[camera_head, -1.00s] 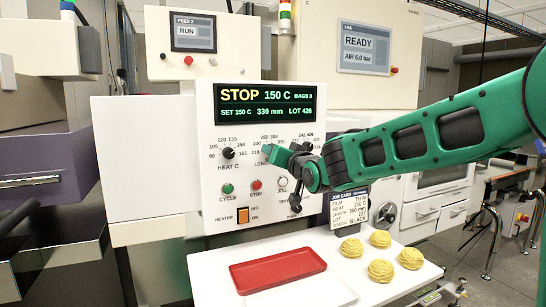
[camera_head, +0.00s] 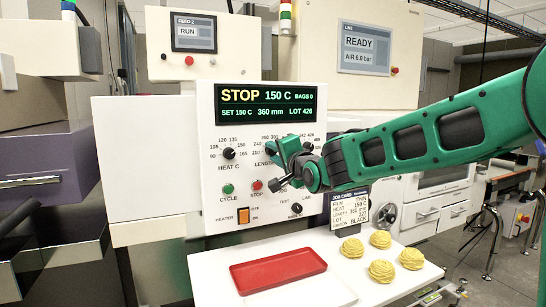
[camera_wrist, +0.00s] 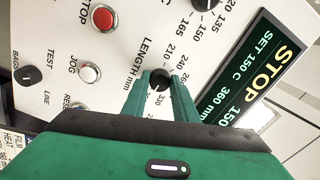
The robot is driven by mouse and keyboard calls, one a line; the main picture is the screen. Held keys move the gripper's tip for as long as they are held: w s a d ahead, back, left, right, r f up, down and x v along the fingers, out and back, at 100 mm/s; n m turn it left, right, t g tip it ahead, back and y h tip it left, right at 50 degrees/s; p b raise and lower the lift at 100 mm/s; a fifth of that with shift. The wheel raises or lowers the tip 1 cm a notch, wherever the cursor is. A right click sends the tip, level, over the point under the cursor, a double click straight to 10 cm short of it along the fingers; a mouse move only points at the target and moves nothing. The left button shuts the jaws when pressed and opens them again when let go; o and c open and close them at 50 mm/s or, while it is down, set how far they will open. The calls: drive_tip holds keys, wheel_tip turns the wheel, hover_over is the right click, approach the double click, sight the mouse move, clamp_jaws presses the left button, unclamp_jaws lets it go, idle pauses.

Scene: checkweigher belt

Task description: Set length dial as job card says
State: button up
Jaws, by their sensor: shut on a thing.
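My gripper (camera_head: 284,163) is shut on the length dial (camera_wrist: 160,77), a black knob on the white panel. In the wrist view its two green fingers (camera_wrist: 158,95) stand on either side of the knob. In the head view the gripper hides the dial. The green-lettered display (camera_head: 268,104) reads STOP, 150 C, SET 150 C, 360 mm and LOT 426. The job card (camera_head: 350,207) below my arm reads film thin, heat 150 C, length 360 mm and ribbon black; its lot line is small.
The heat dial (camera_head: 228,153) is left of the gripper. The green cycle button (camera_head: 228,188), red stop button (camera_head: 257,185) and orange heater switch (camera_head: 243,216) are below. A red tray (camera_head: 278,270) and several yellow nests (camera_head: 382,271) sit on the white shelf in front.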

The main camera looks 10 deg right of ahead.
drive_tip(key=shift+d+f+m, duration=0.25)
drive_tip(key=shift+f+m, duration=0.1)
drive_tip(key=shift+m, duration=0.25)
drive_tip(key=o, duration=1.1)
drive_tip(key=shift+r, duration=0.1)
drive_tip(key=shift+c, duration=0.2)
drive_tip(key=shift+a+r, duration=0.1)
drive_tip(key=shift+r, duration=0.05)
drive_tip(key=shift+s, duration=0.25)
drive_tip(key=v, duration=1)
drive_tip(key=shift+s+d, duration=0.1)
drive_tip(key=shift+d, duration=0.1)
